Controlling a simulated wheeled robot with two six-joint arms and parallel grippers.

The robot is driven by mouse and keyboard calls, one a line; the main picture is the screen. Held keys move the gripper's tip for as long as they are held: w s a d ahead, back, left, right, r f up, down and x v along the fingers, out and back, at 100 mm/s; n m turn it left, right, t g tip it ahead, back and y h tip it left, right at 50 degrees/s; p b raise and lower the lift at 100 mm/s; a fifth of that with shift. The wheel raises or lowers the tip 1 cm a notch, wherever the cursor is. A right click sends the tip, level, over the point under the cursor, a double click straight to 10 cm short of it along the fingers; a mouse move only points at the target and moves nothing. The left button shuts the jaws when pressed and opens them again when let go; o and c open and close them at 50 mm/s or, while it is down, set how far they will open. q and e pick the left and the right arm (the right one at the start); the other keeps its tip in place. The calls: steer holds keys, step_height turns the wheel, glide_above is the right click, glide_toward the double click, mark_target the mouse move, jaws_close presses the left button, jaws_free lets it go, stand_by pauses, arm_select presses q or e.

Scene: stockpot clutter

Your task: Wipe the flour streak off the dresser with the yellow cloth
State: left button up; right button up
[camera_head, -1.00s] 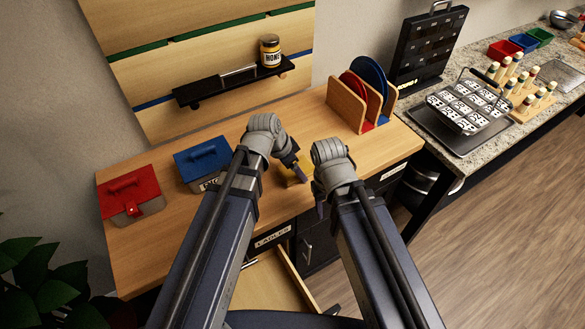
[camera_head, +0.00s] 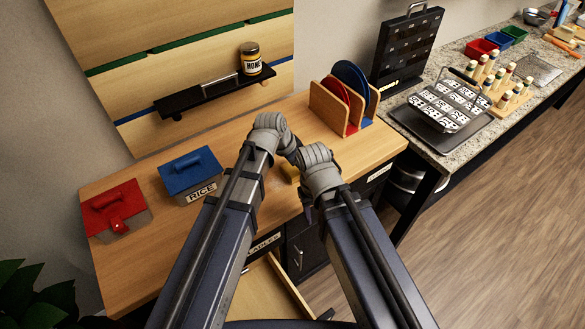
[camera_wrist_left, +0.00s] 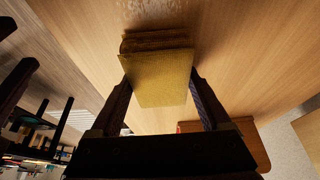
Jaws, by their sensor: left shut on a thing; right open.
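The yellow cloth (camera_head: 289,172) shows as a small patch on the wooden dresser top (camera_head: 150,262), between my two wrists. In the left wrist view the folded cloth (camera_wrist_left: 160,80) sits between the fingers of my left gripper (camera_wrist_left: 162,88), which is shut on it, at the dresser surface. In the head view the left fingers are mostly hidden behind my right wrist. My right gripper (camera_head: 307,208) is open, close to the dresser's front edge and just right of the cloth. I cannot make out the flour streak for certain; a faint mottled patch shows beyond the cloth in the wrist view.
A red-lidded box (camera_head: 117,210) and a blue-lidded box (camera_head: 190,176) labelled RICE stand left. A plate rack (camera_head: 330,107) stands back right. A shelf (camera_head: 205,95) holds a honey jar (camera_head: 251,60). A drawer (camera_head: 262,295) is open below. The dresser top behind my wrists is clear.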

mark_target(288, 170)
arm_select(q)
steer(key=shift+d+f, duration=0.1)
steer(key=shift+s, duration=0.1)
steer(key=shift+s+a, duration=0.4)
steer(key=shift+a, duration=0.15)
steer(key=shift+s+a, duration=0.3)
steer(key=shift+a, duration=0.2)
steer(key=shift+s+a, duration=0.3)
steer(key=shift+a, duration=0.2)
steer(key=shift+s+a+r, duration=0.1)
steer(key=shift+s+a, duration=0.35)
steer(key=shift+a, duration=0.25)
steer(key=shift+s+a+r, duration=0.1)
steer(key=shift+s+a, duration=0.35)
steer(key=shift+a, duration=0.2)
steer(key=shift+a, duration=0.1)
steer(key=shift+s+a+f, duration=0.15)
steer(key=shift+s+a, duration=0.85)
steer(key=shift+a, duration=0.25)
